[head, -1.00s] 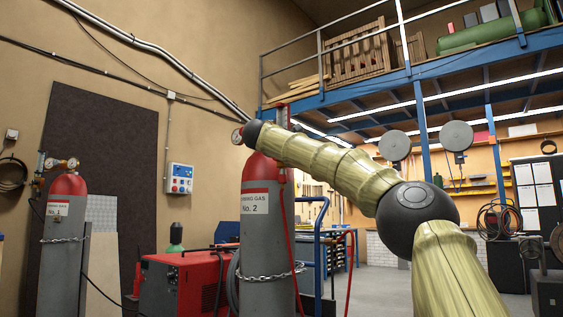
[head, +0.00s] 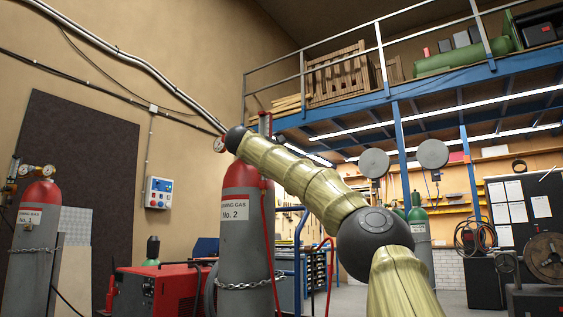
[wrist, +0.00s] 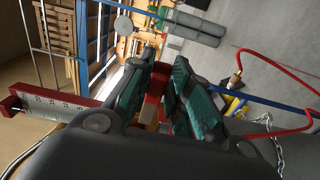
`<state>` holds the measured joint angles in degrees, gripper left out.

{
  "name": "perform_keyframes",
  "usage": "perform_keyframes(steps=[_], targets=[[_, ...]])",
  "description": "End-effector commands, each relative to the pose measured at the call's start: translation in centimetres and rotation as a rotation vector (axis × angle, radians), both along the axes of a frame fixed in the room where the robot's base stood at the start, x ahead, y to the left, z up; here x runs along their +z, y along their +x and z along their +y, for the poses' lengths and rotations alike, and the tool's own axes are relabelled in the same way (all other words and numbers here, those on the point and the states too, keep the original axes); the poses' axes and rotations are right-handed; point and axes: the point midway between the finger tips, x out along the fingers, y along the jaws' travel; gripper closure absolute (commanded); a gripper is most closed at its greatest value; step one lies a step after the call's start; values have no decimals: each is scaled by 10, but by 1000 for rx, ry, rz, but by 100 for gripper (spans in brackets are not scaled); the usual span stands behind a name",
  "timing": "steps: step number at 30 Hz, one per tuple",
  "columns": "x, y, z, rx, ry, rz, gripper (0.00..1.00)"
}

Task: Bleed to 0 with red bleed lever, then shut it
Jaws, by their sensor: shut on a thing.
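The grey gas cylinder No. 2 (head: 243,262), with a red top, stands upright behind my arm. My arm reaches its valve; in the head view my gripper is hidden behind the arm's dark end. In the wrist view my gripper (wrist: 160,72) has its teal-padded fingers closed around a red part (wrist: 154,88), apparently the red bleed lever, mostly covered by the fingers. A clear scale tube with red ends (wrist: 48,104) lies left of the fingers; its indicated level is too small to tell. A round gauge (head: 219,144) sits beside the valve, its needle unreadable.
A red hose (head: 270,235) hangs down the cylinder, and a chain (head: 245,284) wraps it. A red welder (head: 160,292) stands to its left. Cylinder No. 1 (head: 33,260) stands farther left. Open floor shows in the wrist view (wrist: 245,40).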

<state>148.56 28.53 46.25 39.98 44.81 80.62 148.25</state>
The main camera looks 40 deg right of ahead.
Motion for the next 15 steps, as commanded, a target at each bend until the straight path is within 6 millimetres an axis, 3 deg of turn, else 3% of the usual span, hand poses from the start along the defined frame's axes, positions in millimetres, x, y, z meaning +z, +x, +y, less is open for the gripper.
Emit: perform_keyframes(steps=[5,6,9,15], targets=[[-2,1,0,0,4,1,100],[-2,1,0,0,4,1,79],[-2,1,0,0,4,1,61],[-1,1,0,0,2,0,59]])
